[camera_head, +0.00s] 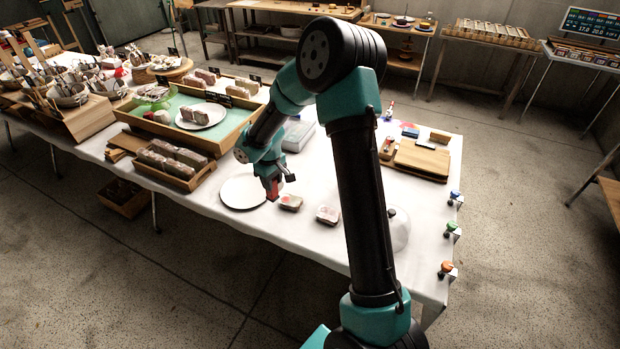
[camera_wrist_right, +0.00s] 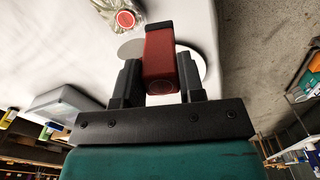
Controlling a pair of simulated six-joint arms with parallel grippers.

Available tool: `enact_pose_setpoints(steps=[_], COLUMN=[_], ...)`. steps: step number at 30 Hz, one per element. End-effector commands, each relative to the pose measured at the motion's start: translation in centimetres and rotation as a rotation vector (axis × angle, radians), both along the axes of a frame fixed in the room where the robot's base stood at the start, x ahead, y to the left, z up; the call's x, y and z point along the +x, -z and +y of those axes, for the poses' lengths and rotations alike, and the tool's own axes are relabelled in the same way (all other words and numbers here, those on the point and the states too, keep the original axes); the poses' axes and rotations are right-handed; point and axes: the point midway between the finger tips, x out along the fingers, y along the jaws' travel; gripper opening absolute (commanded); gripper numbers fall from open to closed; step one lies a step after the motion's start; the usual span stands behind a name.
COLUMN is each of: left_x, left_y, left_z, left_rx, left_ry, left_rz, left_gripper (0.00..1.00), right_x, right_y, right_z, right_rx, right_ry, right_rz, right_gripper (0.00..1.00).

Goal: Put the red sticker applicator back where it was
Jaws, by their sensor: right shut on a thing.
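My right gripper (camera_head: 272,184) is shut on the red sticker applicator (camera_head: 273,191), which hangs upright just above the table, at the right rim of a white plate (camera_head: 238,194). In the right wrist view the red applicator (camera_wrist_right: 158,52) sits between both fingers of the right gripper (camera_wrist_right: 157,78). A clear-wrapped package (camera_head: 290,203) lies just right of the applicator. In the wrist view this package shows a round red sticker (camera_wrist_right: 125,19). A second wrapped package (camera_head: 327,215) lies further right. My left gripper is not in view.
A wooden board (camera_head: 422,158) lies at the table's right, with small items beside it. A clear dome (camera_head: 399,230) stands near the front right. Blue (camera_head: 455,195), green (camera_head: 452,226) and orange (camera_head: 446,266) pieces sit along the right edge. A crate of wrapped loaves (camera_head: 170,176) stands left.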

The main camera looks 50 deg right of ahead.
Motion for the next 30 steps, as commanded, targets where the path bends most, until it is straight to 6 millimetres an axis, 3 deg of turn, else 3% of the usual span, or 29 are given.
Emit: enact_pose_setpoints(steps=[1, 3, 9, 13, 23, 30], left_x=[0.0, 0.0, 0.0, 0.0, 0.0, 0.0], left_y=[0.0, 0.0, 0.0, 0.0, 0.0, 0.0], left_z=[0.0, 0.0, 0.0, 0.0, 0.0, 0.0], left_rx=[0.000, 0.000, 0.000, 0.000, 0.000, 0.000], left_ry=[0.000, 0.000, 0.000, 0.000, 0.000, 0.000], left_rz=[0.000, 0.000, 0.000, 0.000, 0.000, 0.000], left_gripper=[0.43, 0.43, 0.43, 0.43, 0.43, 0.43], right_x=[-1.2, -2.6, -6.0, -6.9, -6.9, -5.6], right_y=[0.6, 1.3, 2.6, 2.9, 2.9, 3.1], right_z=[-2.2, -4.5, -9.2, -10.3, -10.4, -12.0], right_rx=[-0.001, -0.003, -0.009, -0.011, -0.011, -0.011], right_ry=[-0.024, -0.072, -0.180, -0.212, -0.218, -0.215], right_rz=[0.003, 0.001, 0.001, 0.000, 0.000, -0.002], right_gripper=[0.15, 0.15, 0.15, 0.15, 0.15, 0.15])
